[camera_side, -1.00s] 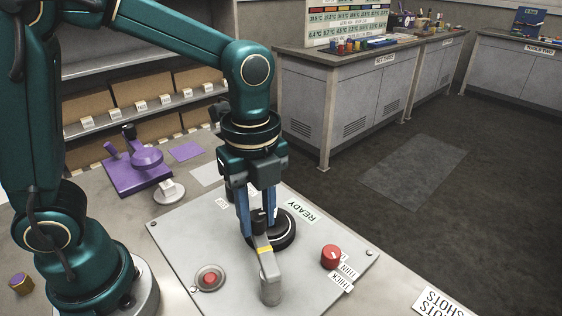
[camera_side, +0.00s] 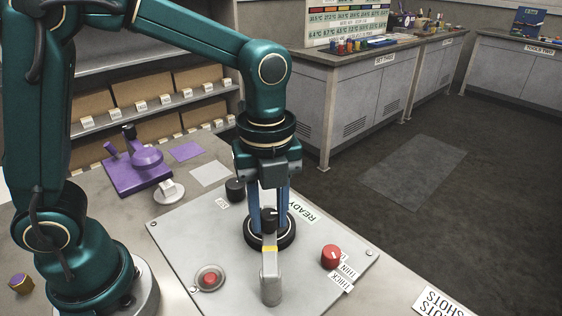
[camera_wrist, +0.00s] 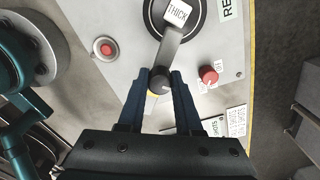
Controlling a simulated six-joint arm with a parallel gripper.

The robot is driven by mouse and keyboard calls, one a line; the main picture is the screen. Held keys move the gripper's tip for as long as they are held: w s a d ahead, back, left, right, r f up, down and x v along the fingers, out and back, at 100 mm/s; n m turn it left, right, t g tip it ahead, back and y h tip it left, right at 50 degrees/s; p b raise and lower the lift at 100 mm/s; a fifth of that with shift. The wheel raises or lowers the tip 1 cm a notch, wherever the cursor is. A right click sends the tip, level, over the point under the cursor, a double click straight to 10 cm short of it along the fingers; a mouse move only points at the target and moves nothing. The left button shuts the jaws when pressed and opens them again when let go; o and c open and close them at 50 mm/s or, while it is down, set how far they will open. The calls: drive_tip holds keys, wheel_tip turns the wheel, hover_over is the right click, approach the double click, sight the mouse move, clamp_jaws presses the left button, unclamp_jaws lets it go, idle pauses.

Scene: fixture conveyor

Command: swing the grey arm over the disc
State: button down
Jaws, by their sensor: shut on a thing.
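The grey arm (camera_side: 271,280) has a yellow band and a black knob (camera_side: 270,221). In the side view it points straight away from the camera and overlaps the black disc (camera_side: 287,238). My gripper (camera_side: 270,212) is shut on the knob, with a blue finger on each side. In the wrist view my fingertips (camera_wrist: 161,76) flank the dark knob (camera_wrist: 160,84). There the grey arm (camera_wrist: 168,50) runs from the knob to the dark-rimmed disc (camera_wrist: 149,16). How high the arm sits above the disc is unclear.
The pale panel (camera_side: 205,245) carries a red button (camera_side: 209,279) on the left, a red knob (camera_side: 331,257) on the right and a black knob (camera_side: 235,189) at the back. A purple fixture (camera_side: 140,170) stands at the back left. A READY label (camera_side: 303,208) lies beside the disc.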

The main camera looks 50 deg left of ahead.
drive_tip(key=c, duration=0.6)
unclamp_jaws()
drive_tip(key=shift+d, duration=0.1)
drive_tip(key=shift+r, duration=2.65)
drive_tip(key=shift+w+r, duration=0.1)
drive_tip(key=s+a+n+t, duration=0.2)
drive_tip(key=n, duration=0.5)
drive_tip(key=s+a+n+t, duration=0.1)
drive_tip(key=s+a+n, duration=0.1)
drive_tip(key=n, duration=0.6)
drive_tip(key=s+a+n+t, duration=0.2)
drive_tip(key=s+a+n, duration=0.1)
drive_tip(key=n, duration=0.5)
drive_tip(key=shift+s+t, duration=0.3)
drive_tip(key=shift+s, duration=0.35)
